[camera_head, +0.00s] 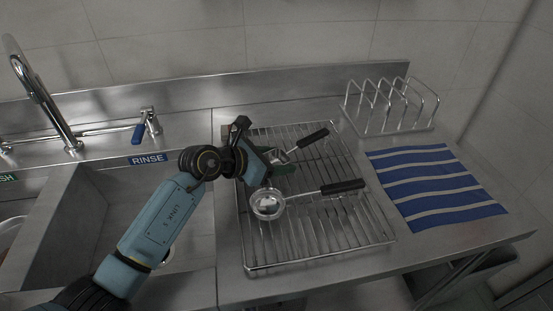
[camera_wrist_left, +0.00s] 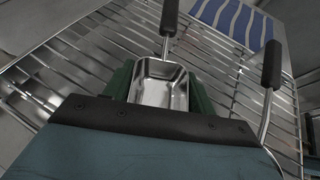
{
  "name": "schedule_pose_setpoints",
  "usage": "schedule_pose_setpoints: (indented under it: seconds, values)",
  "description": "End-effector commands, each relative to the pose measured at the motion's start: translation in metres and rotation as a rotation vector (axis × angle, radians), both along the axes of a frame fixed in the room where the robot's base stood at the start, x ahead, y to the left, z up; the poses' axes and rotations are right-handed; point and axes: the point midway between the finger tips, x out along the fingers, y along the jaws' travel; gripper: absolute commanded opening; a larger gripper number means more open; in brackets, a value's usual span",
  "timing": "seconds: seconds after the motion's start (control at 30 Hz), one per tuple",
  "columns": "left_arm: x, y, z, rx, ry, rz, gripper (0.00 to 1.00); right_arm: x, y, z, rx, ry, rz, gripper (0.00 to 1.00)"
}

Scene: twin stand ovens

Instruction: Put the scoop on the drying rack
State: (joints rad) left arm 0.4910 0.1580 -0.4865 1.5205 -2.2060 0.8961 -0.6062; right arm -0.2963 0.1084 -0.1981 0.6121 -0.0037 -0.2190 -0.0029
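The scoop (camera_wrist_left: 158,86) has a square metal pan and a black handle. It lies between the two green fingers of my left gripper (camera_wrist_left: 160,88) in the left wrist view, its handle pointing away. The fingers flank the pan closely on both sides; I cannot tell whether they press on it. In the head view the scoop's black handle (camera_head: 313,138) shows beyond my left gripper (camera_head: 278,166), which partly hides the pan. Both are over the back part of the wire drying rack (camera_head: 330,252). Whether the scoop touches the wires is unclear. My right gripper is not in view.
A round-bowled utensil (camera_head: 267,204) with a black handle lies on the rack, near my left gripper. A blue-striped cloth (camera_head: 437,188) and a wire stand (camera_head: 392,105) are to the right. The sink (camera_head: 95,215) and tap (camera_head: 42,95) are to the left.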

Motion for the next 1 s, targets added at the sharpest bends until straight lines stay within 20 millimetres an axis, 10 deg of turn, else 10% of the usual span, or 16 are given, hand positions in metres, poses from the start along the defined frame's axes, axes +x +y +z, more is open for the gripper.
schedule_pose_setpoints:
  seconds: [0.5,1.0]
  values:
    - [-0.001,0.002,0.005,0.000,-0.001,0.002,0.76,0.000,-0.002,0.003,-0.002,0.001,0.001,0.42]
    - [-0.048,0.072,0.045,0.003,-0.001,0.001,0.76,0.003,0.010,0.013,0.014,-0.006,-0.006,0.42]
